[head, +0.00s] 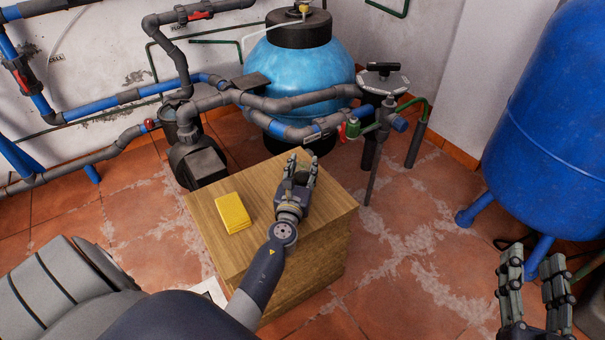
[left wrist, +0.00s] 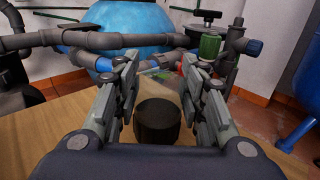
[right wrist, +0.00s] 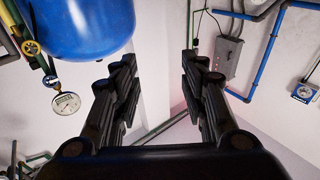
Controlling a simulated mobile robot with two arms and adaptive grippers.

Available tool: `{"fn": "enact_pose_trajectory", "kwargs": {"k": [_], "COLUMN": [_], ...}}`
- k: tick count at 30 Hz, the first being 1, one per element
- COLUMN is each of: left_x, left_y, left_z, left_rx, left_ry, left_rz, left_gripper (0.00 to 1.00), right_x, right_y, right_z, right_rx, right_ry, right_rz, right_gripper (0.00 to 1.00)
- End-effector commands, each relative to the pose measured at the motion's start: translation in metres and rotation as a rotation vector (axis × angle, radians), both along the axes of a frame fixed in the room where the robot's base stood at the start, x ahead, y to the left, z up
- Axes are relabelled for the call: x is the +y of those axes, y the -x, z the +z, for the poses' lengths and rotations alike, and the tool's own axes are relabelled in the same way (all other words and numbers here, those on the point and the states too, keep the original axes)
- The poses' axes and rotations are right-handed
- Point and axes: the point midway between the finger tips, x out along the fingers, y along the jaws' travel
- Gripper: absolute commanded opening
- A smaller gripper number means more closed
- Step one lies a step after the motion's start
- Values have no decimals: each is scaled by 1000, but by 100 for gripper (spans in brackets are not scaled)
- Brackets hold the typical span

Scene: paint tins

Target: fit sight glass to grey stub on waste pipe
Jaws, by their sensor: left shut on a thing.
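My left gripper (head: 302,168) is over the wooden box. In the left wrist view its fingers (left wrist: 160,90) are shut on the sides of a short dark cylinder, which I take as the sight glass (left wrist: 158,122); its far end is hard to make out. In the head view the fingers hide it. Beyond the box is grey pipework with a blue end (head: 400,124), also in the left wrist view (left wrist: 253,47). I cannot tell for certain which part is the grey stub. My right gripper (head: 535,268) is open and empty at the lower right, far from the pipes.
A yellow sponge-like block (head: 233,213) lies on the wooden box (head: 225,250). A green-and-red fitting (head: 351,129) sits beside the grey pipes. A light-blue tank (head: 300,75) stands behind, a tall blue tank (head: 555,120) at right.

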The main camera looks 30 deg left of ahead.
Motion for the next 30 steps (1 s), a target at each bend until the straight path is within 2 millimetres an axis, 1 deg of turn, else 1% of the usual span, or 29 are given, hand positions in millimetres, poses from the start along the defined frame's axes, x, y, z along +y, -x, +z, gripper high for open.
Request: {"fn": "enact_pose_trajectory", "kwargs": {"k": [11,17,22,26,30], "left_x": [0,0,0,0,0], "left_y": [0,0,0,0,0], "left_z": [3,9,18,25,32], "left_rx": [-1,-1,-2,-1,-1], "left_ry": [0,0,1,1,0], "left_rz": [0,0,0,0,0], "left_gripper": [13,13,13,13,13], "right_x": [0,-5,-11,-18,-26], "right_y": [0,0,6,17,34], "right_z": [-2,-29,-61,-89,-118], "right_rx": [18,151,315,462,620], "right_ry": [4,40,81,117,154], "right_rz": [-1,-10,-20,-29,-40], "right_gripper": [40,40,40,40,40]}}
